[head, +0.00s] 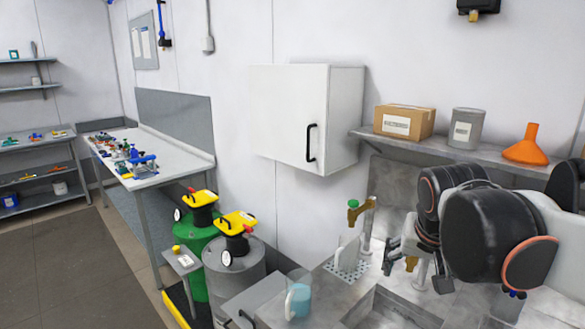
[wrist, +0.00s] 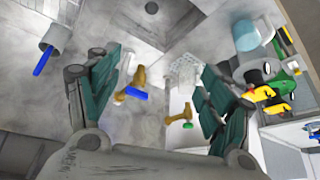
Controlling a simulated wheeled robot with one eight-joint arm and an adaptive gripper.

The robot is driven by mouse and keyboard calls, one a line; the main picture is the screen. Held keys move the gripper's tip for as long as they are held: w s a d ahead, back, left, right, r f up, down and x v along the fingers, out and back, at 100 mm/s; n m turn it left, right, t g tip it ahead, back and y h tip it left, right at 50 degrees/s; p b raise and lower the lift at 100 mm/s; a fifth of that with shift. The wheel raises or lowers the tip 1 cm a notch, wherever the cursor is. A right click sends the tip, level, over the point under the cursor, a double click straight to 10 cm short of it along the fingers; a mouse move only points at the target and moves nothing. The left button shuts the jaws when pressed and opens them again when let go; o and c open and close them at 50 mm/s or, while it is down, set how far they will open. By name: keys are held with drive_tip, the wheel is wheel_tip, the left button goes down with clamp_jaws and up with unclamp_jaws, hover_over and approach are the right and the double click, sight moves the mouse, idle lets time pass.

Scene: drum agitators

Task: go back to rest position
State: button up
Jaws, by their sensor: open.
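My gripper (head: 408,250) is at the right in the head view, over the sink counter and close to the brass taps. In the wrist view its two dark green finger pads (wrist: 155,100) stand wide apart with nothing held between them. A brass tap with a green knob (wrist: 182,116) and a brass tap with a blue handle (wrist: 132,92) show beyond the fingers. The green-knobbed tap (head: 361,210) stands just left of my gripper in the head view. My gripper and arm partly hide the other tap and the counter behind them.
A jug of blue liquid (head: 299,298) stands on the counter (head: 330,312) by the sink. A shelf (head: 430,148) with a box, a grey can and an orange funnel is above. Green (head: 198,245) and grey (head: 238,272) drums stand left. Open floor (head: 75,275) lies further left.

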drive_tip(key=s+a+f+n+t+y+b, duration=0.1)
drive_tip(key=s+a+f+n+b, duration=0.3)
drive_tip(key=s+f, duration=0.6)
drive_tip(key=s, duration=0.2)
drive_tip(key=shift+s+f+t, duration=0.4)
